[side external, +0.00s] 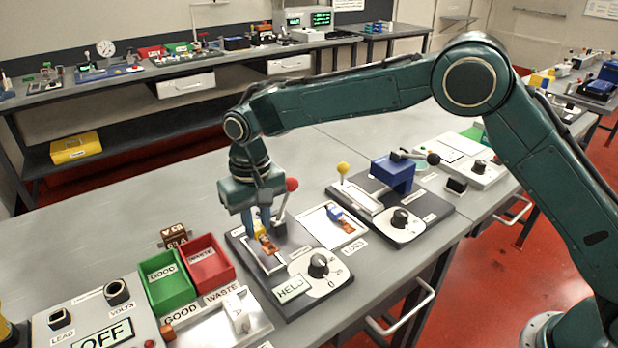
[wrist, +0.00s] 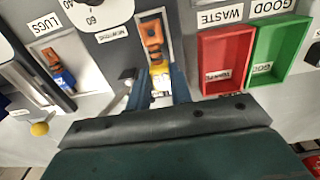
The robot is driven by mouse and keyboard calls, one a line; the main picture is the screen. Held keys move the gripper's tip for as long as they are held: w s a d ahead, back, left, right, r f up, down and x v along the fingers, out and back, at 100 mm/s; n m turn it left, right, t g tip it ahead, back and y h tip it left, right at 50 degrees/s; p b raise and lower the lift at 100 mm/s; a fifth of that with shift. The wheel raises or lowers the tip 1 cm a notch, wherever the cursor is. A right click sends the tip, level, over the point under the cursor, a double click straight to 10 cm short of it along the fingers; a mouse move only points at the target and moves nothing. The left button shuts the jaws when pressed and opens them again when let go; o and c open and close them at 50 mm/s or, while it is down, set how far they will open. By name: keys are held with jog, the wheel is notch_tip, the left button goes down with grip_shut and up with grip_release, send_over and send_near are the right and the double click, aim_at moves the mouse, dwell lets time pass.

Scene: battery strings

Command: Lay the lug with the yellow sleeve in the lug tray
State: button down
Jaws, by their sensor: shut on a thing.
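The lug with the yellow sleeve (wrist: 159,68) lies in the light slot of the dark test fixture (wrist: 113,52), its copper-coloured end (wrist: 152,35) pointing away from my gripper. My gripper (wrist: 162,88) is shut on it at the sleeve end. In the side view my gripper (side external: 258,224) points down at this fixture, and the orange end of the lug (side external: 267,243) shows beside the fingers. The lug tray (side external: 345,240), marked LUGS, is just right of the fixture. It holds a lug with a blue sleeve (side external: 334,213), seen also in the wrist view (wrist: 62,73).
A red-knobbed lever (side external: 292,185) stands close beside my gripper. The fixture has a black dial (side external: 318,265) and a HELD sign (side external: 291,289). Green (side external: 170,290) and red (side external: 210,263) bins stand left. A yellow-knobbed lever (side external: 343,168) rises behind the lug tray.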

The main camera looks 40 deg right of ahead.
jog(key=shift+r, duration=0.5)
